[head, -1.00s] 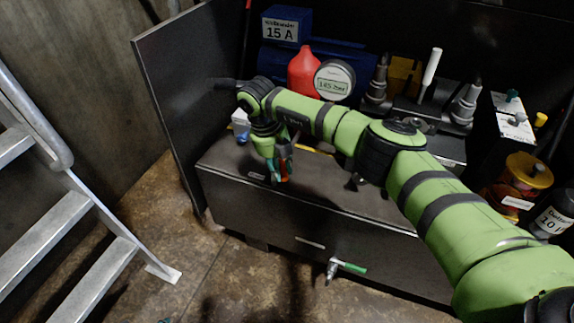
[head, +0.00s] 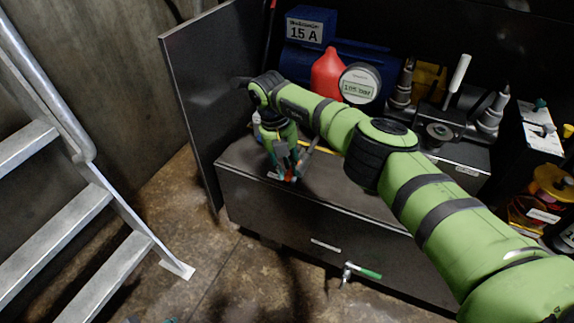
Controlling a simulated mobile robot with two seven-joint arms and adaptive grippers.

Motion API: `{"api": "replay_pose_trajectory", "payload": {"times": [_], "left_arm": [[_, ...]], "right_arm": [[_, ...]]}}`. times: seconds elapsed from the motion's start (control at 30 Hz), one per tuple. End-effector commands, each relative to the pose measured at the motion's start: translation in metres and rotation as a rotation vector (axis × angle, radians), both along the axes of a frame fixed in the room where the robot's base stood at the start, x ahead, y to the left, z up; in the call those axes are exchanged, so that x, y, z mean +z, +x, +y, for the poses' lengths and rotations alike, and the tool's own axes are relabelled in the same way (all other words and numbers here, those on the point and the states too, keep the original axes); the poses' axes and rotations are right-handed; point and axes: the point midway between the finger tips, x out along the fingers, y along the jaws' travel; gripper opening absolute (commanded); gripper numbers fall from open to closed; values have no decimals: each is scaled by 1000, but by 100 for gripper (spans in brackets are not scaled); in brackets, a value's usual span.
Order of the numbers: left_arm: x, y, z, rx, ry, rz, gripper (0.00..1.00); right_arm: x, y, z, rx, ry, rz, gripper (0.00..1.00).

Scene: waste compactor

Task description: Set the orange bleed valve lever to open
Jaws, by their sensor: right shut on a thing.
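My right gripper (head: 287,168) points down over the left front of the dark cabinet top. It is shut on a small orange-red part (head: 292,178), seemingly the bleed valve lever, mostly hidden between the teal-tipped fingers. The lever's angle and the valve body cannot be made out. Small teal bits show at the bottom edge of the head view, too cut off to identify; my left gripper is not recognisable in view.
A dark upright panel (head: 205,95) stands left of the gripper. A red container (head: 327,75) and a round gauge (head: 360,83) stand behind it. A green-handled valve (head: 362,272) sticks out of the cabinet front (head: 300,225). Metal stairs (head: 85,230) stand at left.

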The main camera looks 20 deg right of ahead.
Motion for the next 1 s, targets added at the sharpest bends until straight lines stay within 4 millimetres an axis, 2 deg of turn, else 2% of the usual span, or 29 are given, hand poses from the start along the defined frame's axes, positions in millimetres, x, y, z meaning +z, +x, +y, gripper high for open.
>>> {"api": "replay_pose_trajectory", "payload": {"times": [0.23,0.27,0.3,0.33,0.73,0.87,1.0], "left_arm": [[-1,-2,0,1,0,5,45],[-1,-2,0,1,0,5,45],[-1,-2,0,1,0,5,45],[-1,-2,0,1,0,5,45],[0,1,0,3,-2,-2,45],[0,1,0,3,-2,-1,45],[0,0,0,2,-1,-1,45]], "right_arm": [[-1,-1,1,1,1,1,0],[-1,-1,1,1,1,1,32],[-1,-1,0,1,1,1,48],[-1,-1,0,2,1,1,52],[5,1,1,2,0,-1,52],[24,4,4,3,1,-4,52],[54,8,9,2,0,-5,52]]}}
